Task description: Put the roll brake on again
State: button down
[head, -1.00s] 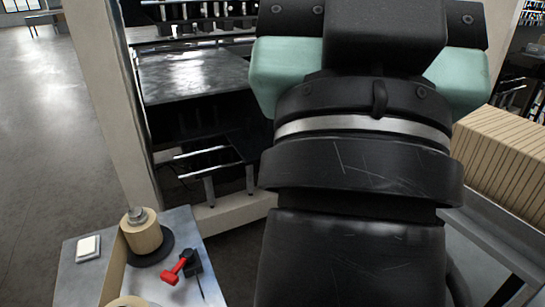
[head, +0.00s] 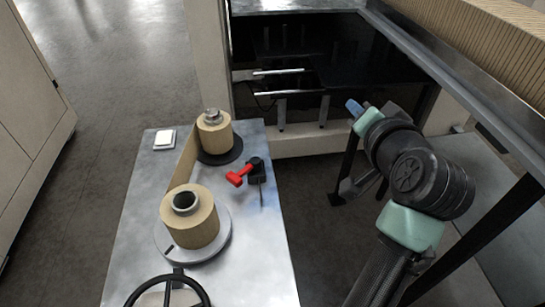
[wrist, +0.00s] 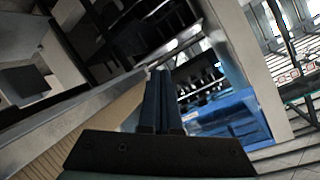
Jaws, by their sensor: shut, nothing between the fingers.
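The roll brake appears to be the red lever (head: 238,176) on a black block (head: 257,172) on the metal table. The red end points left and slightly toward the camera, apart from both rolls as far as I can tell. The far kraft roll (head: 214,133) stands on a dark disc, and the near kraft roll (head: 190,217) on a grey disc. A strip of paper runs between them. My gripper (wrist: 160,73) is shut and empty in the wrist view. In the head view its blue tip (head: 354,107) is right of the table, away from the brake.
A white square button (head: 164,140) sits at the table's far left. A black ring-shaped wheel (head: 168,292) is at the near edge. A dark frame (head: 285,75) stands behind the table, and a stack of brown board (head: 500,50) is at upper right. The table's right front (head: 255,265) is clear.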

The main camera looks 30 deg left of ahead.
jog(key=s+a+f+g+y, duration=0.1)
jog(key=s+a+f+g, duration=0.1)
jog(key=f, duration=0.4)
jog(key=s+a+f+g+y+b, duration=0.1)
jog(key=s+a+f+g, duration=0.1)
jog(key=f, duration=0.4)
jog(key=s+a+f+m+g+y, duration=0.1)
jog(key=s+a+f+g+y, duration=0.1)
jog(key=s+f+g, duration=0.2)
notch_tip(320, 180, down, 2)
jog(key=shift+a+f+g+b, duration=0.2)
jog(key=shift+a+g+b, duration=0.2)
jog(key=shift+g, duration=0.5)
send_near(243, 175)
jog(key=f, duration=0.1)
jog(key=a+f, duration=0.1)
jog(key=f, duration=0.2)
jog(key=shift+w+a, duration=0.25)
jog(key=shift+w+a+r, duration=0.1)
jog(key=shift+w+a, duration=0.05)
jog(key=shift+a, duration=0.45)
jog(key=shift+w+a, duration=0.15)
jog(key=shift+a, duration=0.45)
jog(key=shift+w+a, duration=0.15)
jog(key=shift+a, duration=0.5)
jog(key=shift+t+p, duration=0.3)
jog(key=shift+p, duration=0.1)
